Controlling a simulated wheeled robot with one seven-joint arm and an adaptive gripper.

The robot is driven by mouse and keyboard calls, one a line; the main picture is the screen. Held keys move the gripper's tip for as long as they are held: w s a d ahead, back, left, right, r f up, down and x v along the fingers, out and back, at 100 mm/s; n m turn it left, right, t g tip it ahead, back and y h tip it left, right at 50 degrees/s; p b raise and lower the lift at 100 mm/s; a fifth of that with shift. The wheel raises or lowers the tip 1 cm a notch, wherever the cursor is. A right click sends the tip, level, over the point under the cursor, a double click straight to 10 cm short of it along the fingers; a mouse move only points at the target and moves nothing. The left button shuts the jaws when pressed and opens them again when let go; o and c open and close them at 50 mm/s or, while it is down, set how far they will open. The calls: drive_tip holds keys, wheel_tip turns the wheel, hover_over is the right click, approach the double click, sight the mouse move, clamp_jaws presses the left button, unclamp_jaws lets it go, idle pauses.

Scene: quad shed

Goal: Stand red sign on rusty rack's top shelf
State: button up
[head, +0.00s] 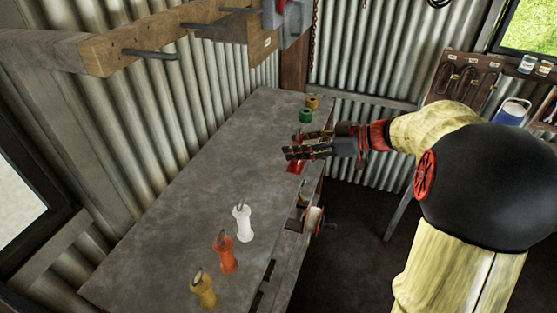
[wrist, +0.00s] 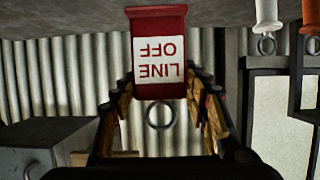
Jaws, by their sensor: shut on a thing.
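The red sign (wrist: 160,22) has a white panel reading "LINE OFF", upside down in the wrist view, and a metal ring at one end. My gripper (wrist: 161,85) has its two fingers on either side of the sign and is shut on it. In the head view my gripper (head: 300,148) is over the right edge of the grey workbench, and a strip of the red sign (head: 295,167) shows below the fingers. Whether the sign touches the bench is hard to tell. I cannot clearly make out a rusty rack.
On the workbench (head: 180,215) stand white (head: 243,222), orange (head: 225,253) and yellow (head: 204,288) tags with rings. Green (head: 306,116) and ochre (head: 312,102) pieces stand at the back. A wooden peg rail (head: 150,45) overhangs the left.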

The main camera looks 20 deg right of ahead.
drive_tip(key=shift+w+a+f+p, duration=0.1)
drive_tip(key=shift+w+f+p, duration=1.95)
drive_tip(key=shift+w+f, duration=3.85)
drive_tip(key=shift+f, duration=0.2)
drive_tip(key=o, duration=1.2)
drive_tip(key=shift+r, duration=0.1)
